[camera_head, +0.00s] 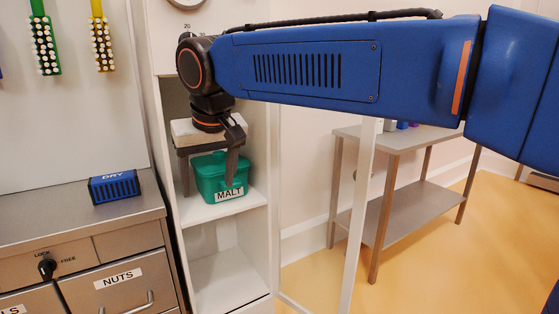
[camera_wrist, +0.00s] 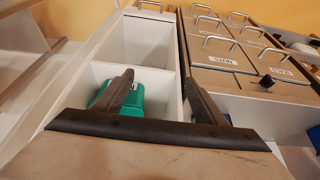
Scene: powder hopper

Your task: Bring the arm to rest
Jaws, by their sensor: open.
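My gripper (camera_head: 207,187) hangs from my blue arm in front of the white shelf unit, its fingers pointing down. In the wrist view its two dark fingers (camera_wrist: 157,78) stand wide apart with nothing between them that I can see held. A green tub (camera_head: 208,180) labelled MALT sits on the middle shelf, behind and between the fingers in the head view. Whether a finger touches the tub I cannot tell. The tub also shows partly in the wrist view (camera_wrist: 137,103), with the left finger in front of it.
The white shelf unit (camera_head: 238,208) has an empty lower compartment. A steel drawer cabinet (camera_head: 125,216) with a NUTS label stands to its left, with a blue DRY block (camera_head: 114,187) on top. A grey table (camera_head: 405,136) stands at right, beside open yellow floor.

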